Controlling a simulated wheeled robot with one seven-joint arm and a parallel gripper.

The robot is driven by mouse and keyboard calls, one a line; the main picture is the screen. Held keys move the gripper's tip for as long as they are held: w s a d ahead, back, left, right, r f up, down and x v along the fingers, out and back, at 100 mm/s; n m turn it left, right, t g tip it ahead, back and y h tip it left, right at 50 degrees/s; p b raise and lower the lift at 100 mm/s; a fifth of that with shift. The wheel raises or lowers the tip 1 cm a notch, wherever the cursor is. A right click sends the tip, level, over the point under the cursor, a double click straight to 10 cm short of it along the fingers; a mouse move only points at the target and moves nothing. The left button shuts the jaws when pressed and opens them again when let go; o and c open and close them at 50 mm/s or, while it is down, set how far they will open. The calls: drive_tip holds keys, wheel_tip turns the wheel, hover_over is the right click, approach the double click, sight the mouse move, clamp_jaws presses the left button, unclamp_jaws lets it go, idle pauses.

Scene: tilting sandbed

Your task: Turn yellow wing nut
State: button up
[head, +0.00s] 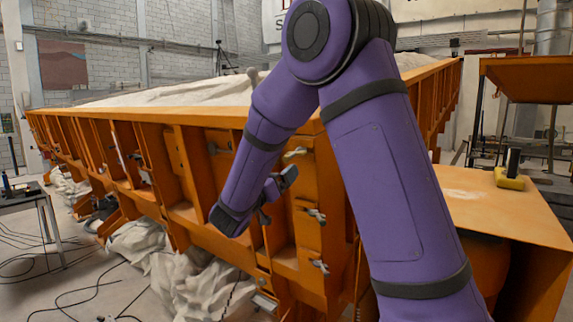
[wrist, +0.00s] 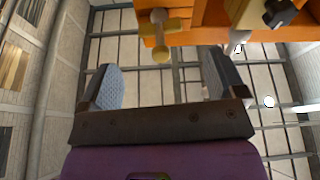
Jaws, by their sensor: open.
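A yellowish wing nut (wrist: 161,52) shows at the top of the wrist view, on the orange frame. It lies ahead of my gripper (wrist: 162,68), roughly between the lines of the two fingers and apart from both. My gripper is open and empty, with pale blue-grey pads. In the head view my gripper (head: 276,198) is close to the orange side wall of the sandbed (head: 305,180). A pale yellowish wing nut (head: 295,152) sits above it there, with greyer ones (head: 316,215) (head: 320,266) lower on the same post. I cannot tell which one the wrist view shows.
The orange sandbed wall has upright ribs. A dark knob (wrist: 280,12) on a pale bracket is at the wrist view's top right. White sacks (head: 190,285) and cables lie on the floor. An orange table (head: 495,215) stands at the right, a dark table (head: 30,198) at far left.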

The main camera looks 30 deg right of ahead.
drive_tip(key=shift+v, duration=1.95)
